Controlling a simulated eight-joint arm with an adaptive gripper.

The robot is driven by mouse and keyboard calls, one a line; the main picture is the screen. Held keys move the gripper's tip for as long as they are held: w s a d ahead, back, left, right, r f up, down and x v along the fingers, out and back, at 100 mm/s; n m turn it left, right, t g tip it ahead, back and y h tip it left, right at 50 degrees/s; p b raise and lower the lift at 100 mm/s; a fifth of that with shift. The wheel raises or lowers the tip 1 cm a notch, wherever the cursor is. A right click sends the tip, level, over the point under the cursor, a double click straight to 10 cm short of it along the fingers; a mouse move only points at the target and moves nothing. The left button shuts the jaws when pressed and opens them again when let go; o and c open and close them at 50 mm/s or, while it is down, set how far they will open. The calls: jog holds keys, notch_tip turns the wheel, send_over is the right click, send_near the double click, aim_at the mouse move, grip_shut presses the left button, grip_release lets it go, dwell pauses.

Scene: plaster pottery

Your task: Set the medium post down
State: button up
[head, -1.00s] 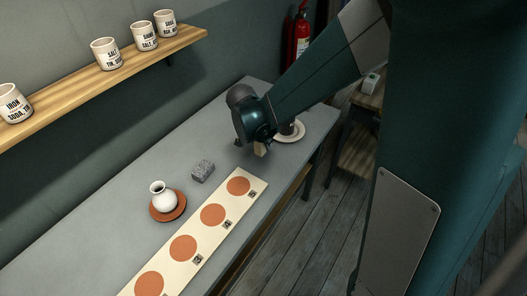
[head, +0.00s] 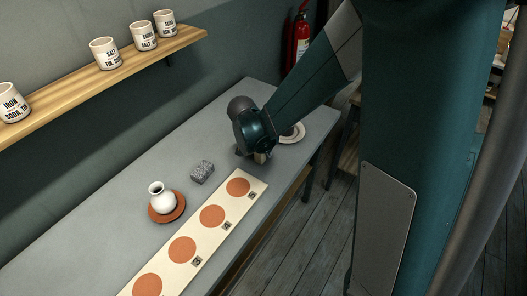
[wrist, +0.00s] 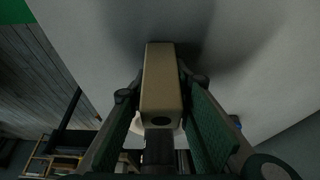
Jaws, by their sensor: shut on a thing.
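The medium post is a pale tan square block, partly hidden by my arm in the head view (head: 260,158). In the wrist view the post (wrist: 161,80) stands out lengthwise between my fingers, with a dark round hole in its near end. My gripper (wrist: 163,92) is shut on the post, with a green-padded finger on either side. The post is over the grey table (head: 130,165), beyond the end of the cream board. Its far end meets a dark shadow in the wrist view; I cannot tell whether it touches the table.
A cream board (head: 222,232) with several orange discs lies at the front. A speckled grey block (head: 202,172) and a white vase (head: 161,195) on an orange saucer (head: 180,209) stand to the left. A pale saucer (head: 297,137) with a dark cup is close behind my gripper.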

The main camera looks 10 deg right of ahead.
jog(key=shift+f, duration=0.15)
jog(key=o, duration=1)
jog(key=shift+p+v, duration=1.3)
jog(key=shift+v, duration=4.9)
jog(key=shift+w+d, duration=0.1)
jog(key=shift+d, duration=0.05)
jog(key=shift+s+d+r+n+t+y, duration=0.6)
jog(key=shift+s+d+r+n, duration=1.2)
jog(key=shift+s, duration=1.95)
jog(key=shift+s+d+r+n+t+y, duration=0.55)
jog(key=shift+s+d+r+n, duration=0.65)
jog(key=shift+s+d+r, duration=1.85)
jog(key=shift+s+d+r+n+t+y, duration=0.6)
jog(key=shift+s+r+n, duration=1)
jog(key=shift+s, duration=2.9)
